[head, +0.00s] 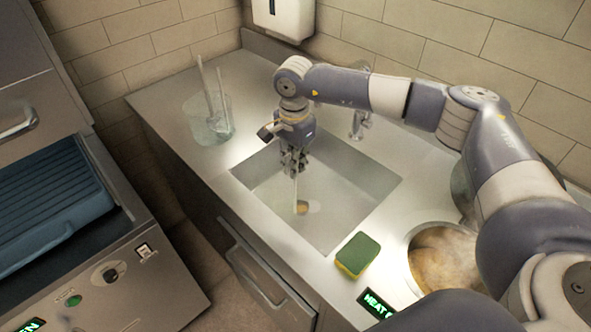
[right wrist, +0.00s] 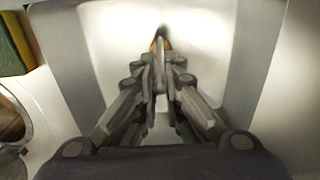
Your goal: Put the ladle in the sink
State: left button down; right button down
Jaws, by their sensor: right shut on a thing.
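My right gripper (head: 294,166) is over the sink (head: 340,190) and points down into it. It is shut on the ladle (head: 301,206), whose thin handle hangs down from the fingers with a brownish bowl at its low end, inside the basin. I cannot tell whether the bowl touches the sink floor. In the right wrist view the fingers (right wrist: 161,75) are closed around the handle, and the ladle's orange-brown end (right wrist: 166,45) shows just beyond them, with the pale basin around. My left gripper is not in view.
A clear container (head: 207,128) with upright utensils stands left of the sink. A green and yellow sponge (head: 357,254) lies at the sink's front right. A well of brownish sauce (head: 443,262) is right of it. A faucet (head: 360,122) stands behind the basin.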

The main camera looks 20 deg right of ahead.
notch_tip(320, 180, down, 2)
jog(key=shift+f+p, duration=0.15)
jog(key=shift+p, duration=0.2)
jog(key=shift+f, duration=0.4)
jog(key=c, duration=1.7)
grip_release()
jog(key=shift+r, duration=0.15)
jog(key=shift+r, duration=0.25)
notch_tip(320, 180, up, 12)
jog(key=b, duration=0.4)
jog(key=shift+s+f, duration=0.1)
jog(key=shift+f, duration=0.05)
jog(key=shift+a+f, duration=0.1)
